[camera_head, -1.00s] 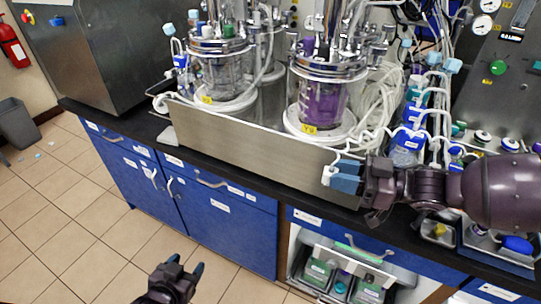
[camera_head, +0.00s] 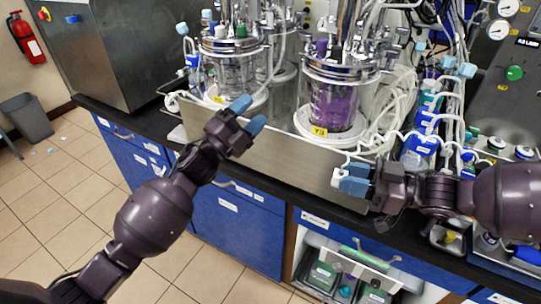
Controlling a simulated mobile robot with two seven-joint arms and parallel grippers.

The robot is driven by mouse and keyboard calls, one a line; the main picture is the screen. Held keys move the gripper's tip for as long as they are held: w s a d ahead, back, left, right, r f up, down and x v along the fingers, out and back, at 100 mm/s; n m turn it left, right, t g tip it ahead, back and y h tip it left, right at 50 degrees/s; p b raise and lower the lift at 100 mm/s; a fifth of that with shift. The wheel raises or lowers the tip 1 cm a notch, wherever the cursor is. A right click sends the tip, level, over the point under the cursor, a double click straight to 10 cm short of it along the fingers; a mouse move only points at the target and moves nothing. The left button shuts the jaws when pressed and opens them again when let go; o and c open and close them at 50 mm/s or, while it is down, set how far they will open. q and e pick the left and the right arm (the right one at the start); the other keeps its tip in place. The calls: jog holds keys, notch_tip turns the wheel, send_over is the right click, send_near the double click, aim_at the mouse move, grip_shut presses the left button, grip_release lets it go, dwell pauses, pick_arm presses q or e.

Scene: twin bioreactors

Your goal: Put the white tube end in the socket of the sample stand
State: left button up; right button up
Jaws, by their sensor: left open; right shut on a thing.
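My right gripper (camera_head: 352,180), with blue fingertips, is shut on the white tube end (camera_head: 338,174) in front of the steel panel, near its right end. A white tube (camera_head: 392,140) runs from there to the right, towards the bottles. My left gripper (camera_head: 244,117) is open and empty. It is raised before the left part of the steel panel, below the left glass vessel. I cannot clearly make out the sample stand or its socket.
Two glass bioreactors stand behind the steel panel (camera_head: 285,150), the right one (camera_head: 335,105) with purple liquid. Blue-labelled bottles (camera_head: 420,140) and tubing crowd the right. Blue cabinets (camera_head: 236,225) and an open drawer (camera_head: 345,275) lie below the black bench edge.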

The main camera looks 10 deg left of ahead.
pick_arm(q)
jog(key=d+r+m+g+h, duration=0.3)
jog(key=m+g+h, duration=0.2)
jog(key=m, duration=0.4)
jog(key=m+g, duration=1.6)
jog(key=m, duration=0.7)
send_near(338, 175)
jog(key=d, duration=0.8)
jog(key=shift+s+r+t+y, duration=0.25)
jog(key=shift+r+t+y, duration=0.05)
jog(key=shift+d, duration=0.1)
jog(key=c, duration=0.9)
jog(key=shift+c, duration=0.5)
pick_arm(e)
jog(key=o, duration=1)
